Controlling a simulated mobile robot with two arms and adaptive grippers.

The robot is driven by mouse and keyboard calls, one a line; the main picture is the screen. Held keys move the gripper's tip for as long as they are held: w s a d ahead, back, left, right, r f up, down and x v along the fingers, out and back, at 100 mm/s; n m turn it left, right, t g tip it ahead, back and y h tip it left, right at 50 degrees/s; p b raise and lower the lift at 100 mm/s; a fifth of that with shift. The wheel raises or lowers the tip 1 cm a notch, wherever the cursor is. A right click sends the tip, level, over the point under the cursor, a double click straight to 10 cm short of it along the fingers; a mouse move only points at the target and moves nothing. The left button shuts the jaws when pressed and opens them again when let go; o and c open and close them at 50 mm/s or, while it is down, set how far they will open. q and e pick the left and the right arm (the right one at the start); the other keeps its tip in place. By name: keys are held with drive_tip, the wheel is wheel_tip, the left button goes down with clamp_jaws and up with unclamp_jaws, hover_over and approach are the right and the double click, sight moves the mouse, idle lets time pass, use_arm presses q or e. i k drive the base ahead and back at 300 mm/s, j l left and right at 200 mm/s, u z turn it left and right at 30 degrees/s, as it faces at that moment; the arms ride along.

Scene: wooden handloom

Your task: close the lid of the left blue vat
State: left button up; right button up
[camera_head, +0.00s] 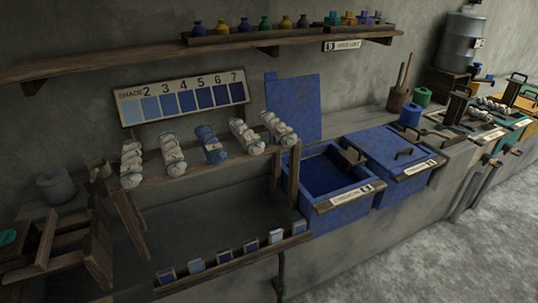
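The left blue vat (324,207) stands at the middle right of the view. Its top is open and dark blue shows inside it. Its blue lid (293,107) stands raised at the back of the vat, against the wall. A labelled wooden strip runs along the vat's front edge. The right blue vat (392,196) stands beside it, covered by a flat blue lid (385,144) with a dark handle. A small dark bracket-like piece (351,154) shows at the left vat's right rim. Neither of my grippers is in view.
A wooden rack with several yarn skeins (212,147) stands left of the vats. A numbered shade board (182,97) is behind it. A wall shelf (200,47) holds small bottles. A brown pot with sticks (398,98) stands behind the right vat. Floor is clear in front.

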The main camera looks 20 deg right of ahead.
sight(296, 101)
drive_tip(key=l+u, duration=0.15)
drive_tip(key=u, duration=0.15)
drive_tip(key=l+u, duration=0.6)
drive_tip(key=l, duration=0.7)
drive_tip(key=k+l+u, duration=0.1)
drive_tip(key=l+u, duration=0.2)
drive_tip(key=l, duration=0.7)
